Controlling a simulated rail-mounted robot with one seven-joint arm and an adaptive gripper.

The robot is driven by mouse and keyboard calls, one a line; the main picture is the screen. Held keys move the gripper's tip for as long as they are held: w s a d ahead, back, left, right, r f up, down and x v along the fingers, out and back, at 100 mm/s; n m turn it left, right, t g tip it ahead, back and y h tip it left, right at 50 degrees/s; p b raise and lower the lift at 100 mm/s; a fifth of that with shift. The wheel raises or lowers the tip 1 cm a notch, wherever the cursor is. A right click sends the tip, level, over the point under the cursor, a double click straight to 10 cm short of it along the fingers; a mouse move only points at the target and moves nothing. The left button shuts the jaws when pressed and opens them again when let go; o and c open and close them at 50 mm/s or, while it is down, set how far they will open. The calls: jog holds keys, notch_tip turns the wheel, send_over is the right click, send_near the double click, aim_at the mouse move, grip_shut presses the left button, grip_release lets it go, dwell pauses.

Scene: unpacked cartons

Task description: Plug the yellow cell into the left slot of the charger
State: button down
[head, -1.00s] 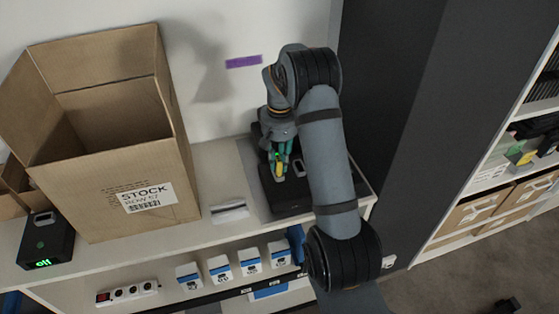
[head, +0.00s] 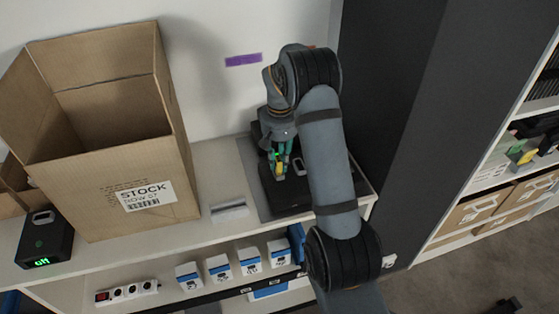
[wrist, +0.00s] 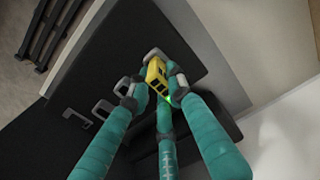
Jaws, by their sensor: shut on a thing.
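My gripper (head: 279,163) has teal fingers that are closed around the yellow cell (head: 279,169). The cell also shows in the wrist view (wrist: 157,75), between the fingertips, with dark openings on its near face. A small green light glows beside it. The black charger (head: 292,203) lies below my gripper on a dark mat at the shelf's right end. The cell is over or at the charger; I cannot tell whether it sits in a slot. A grey loop-shaped part (head: 299,167) stands just right of the cell. My fingers partly hide the slots.
A large open carton (head: 160,165) stands left on the shelf. A black device with a green display (head: 44,240) is at far left. A pale flat item (head: 230,210) lies between carton and mat. A dark panel (head: 410,120) rises close to my arm's right.

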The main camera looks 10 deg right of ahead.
jog(key=shift+f, duration=0.2)
jog(key=c, duration=1.5)
grip_release()
jog(key=shift+r, duration=0.1)
notch_tip(320, 180, up, 12)
jog(key=shift+f, duration=0.1)
